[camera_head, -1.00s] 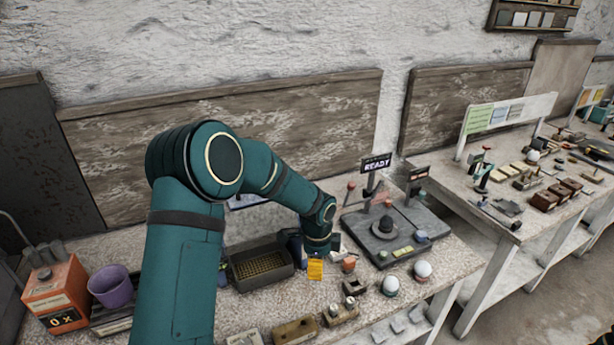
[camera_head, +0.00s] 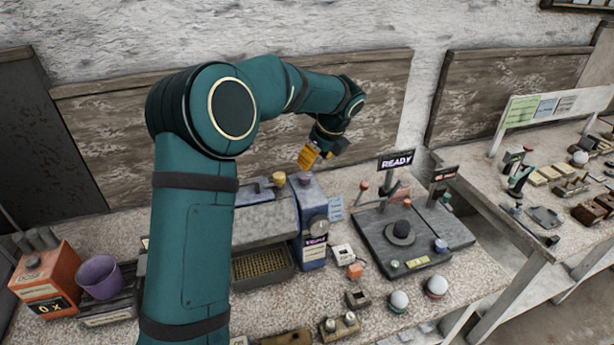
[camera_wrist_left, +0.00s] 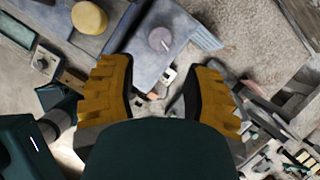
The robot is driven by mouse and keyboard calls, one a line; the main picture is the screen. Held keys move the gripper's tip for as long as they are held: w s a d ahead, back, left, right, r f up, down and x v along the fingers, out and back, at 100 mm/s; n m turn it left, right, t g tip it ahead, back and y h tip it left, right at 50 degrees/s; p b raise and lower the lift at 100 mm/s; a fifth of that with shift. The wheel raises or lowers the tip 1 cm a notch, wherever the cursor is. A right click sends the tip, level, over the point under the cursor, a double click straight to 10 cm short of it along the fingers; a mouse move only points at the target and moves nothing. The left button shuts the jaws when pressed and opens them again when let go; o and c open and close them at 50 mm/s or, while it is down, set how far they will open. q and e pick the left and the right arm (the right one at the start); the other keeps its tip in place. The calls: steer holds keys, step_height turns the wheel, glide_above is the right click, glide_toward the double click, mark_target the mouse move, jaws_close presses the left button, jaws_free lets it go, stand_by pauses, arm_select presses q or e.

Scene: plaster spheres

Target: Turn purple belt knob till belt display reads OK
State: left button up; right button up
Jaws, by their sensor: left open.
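A blue machine (camera_head: 311,215) stands on the bench with a small purple knob (camera_head: 304,179) on its top. A yellow knob (camera_head: 279,178) sits to the left of it. The front has a round grey dial (camera_head: 318,226) and a small lit display (camera_head: 315,240), whose text is too small to read surely. My left gripper (camera_head: 308,158), with yellow fingers, is open and empty above the purple knob, apart from it. In the left wrist view, the purple knob (camera_wrist_left: 160,39) lies beyond the spread fingertips (camera_wrist_left: 162,75), and the yellow knob (camera_wrist_left: 89,18) is farther left. My right gripper is not in view.
A scale-like device (camera_head: 402,238) with a READY sign (camera_head: 397,161) stands to the right. White spheres (camera_head: 398,299) rest in front of it. A purple cup (camera_head: 98,276) and an orange box (camera_head: 47,281) reading 0 X are at the left. A brush tray (camera_head: 262,265) lies beside the blue machine.

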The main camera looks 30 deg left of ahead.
mark_target(306, 177)
arm_select(q)
steer(key=x, duration=0.8)
steer(key=shift+f, duration=0.2)
steer(key=shift+c, duration=0.5)
jaws_close()
